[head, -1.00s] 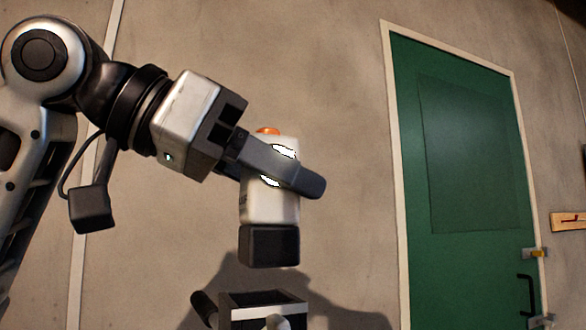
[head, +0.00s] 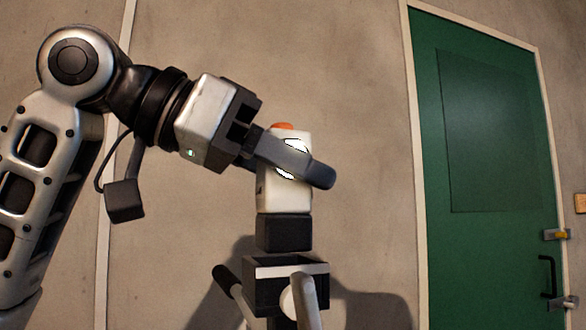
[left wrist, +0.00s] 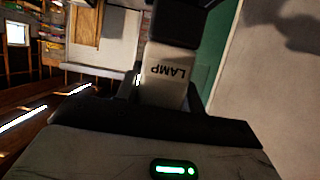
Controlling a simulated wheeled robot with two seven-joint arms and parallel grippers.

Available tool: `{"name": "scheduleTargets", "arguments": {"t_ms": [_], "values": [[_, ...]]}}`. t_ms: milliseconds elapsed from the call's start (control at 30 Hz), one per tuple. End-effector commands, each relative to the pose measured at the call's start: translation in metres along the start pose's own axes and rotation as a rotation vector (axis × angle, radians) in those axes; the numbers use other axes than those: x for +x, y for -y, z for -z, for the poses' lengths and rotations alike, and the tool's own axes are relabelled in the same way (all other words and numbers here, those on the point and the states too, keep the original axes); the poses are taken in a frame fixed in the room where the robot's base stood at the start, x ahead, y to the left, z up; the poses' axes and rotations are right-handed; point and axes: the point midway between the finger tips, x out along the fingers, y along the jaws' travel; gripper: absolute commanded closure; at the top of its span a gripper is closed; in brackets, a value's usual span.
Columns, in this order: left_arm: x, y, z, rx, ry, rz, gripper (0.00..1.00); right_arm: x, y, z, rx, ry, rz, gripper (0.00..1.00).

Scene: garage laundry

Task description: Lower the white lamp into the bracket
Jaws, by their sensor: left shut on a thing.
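The white lamp (head: 284,197) has an orange top and a black base. It hangs roughly upright in my left gripper (head: 300,172), whose fingers are shut around its upper body. In the left wrist view the lamp (left wrist: 163,85) shows the upside-down word LAMP, with its dark base at the top edge. The bracket (head: 264,291) is a dark, open-topped box with a light rim, low in the head view. The lamp's base appears just above the bracket's opening, with a narrow gap. The inside of the bracket is mostly hidden. My right gripper cannot be made out.
A plain wall (head: 365,150) is behind. A green door (head: 490,150) with latches is at the right. The space around the lamp is clear.

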Motion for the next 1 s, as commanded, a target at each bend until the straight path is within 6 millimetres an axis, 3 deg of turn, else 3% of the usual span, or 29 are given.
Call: {"name": "scheduleTargets", "arguments": {"t_ms": [567,1000], "values": [[0.007,0.000,-0.017,0.000,-0.001,0.001,0.88,0.006,-0.002,-0.011,-0.002,0.007,-0.002,1.00],[0.013,0.000,-0.031,0.000,-0.001,0.000,0.88,0.008,0.001,-0.007,-0.002,-0.005,0.006,1.00]]}}
